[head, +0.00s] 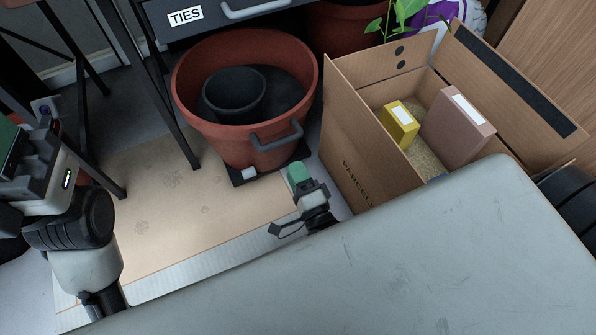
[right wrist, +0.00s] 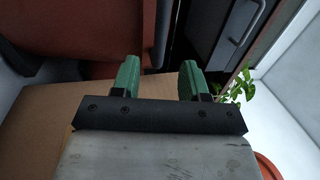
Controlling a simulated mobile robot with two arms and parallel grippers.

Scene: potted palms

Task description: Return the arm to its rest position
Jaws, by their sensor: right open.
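My right gripper (head: 298,173) is in the middle of the head view, seen nearly edge-on with its green finger by the lower right side of the large terracotta pot (head: 195,100). In the right wrist view my right gripper (right wrist: 159,75) shows two green fingers wide apart with nothing between them. The terracotta pot (right wrist: 75,65) fills the upper left there, beyond the fingers. My left arm comes in at the left edge of the head view. A green part of my left gripper (head: 12,147) shows there, but its jaws are not clear.
An open cardboard box (head: 350,150) holding a yellow carton (head: 399,126) and a brownish box (head: 455,128) stands right of my right gripper. A drawer labelled TIES (head: 205,20) overhangs the pot. Cardboard sheeting (head: 165,215) lies clear on the floor. A green plant (head: 402,18) is behind.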

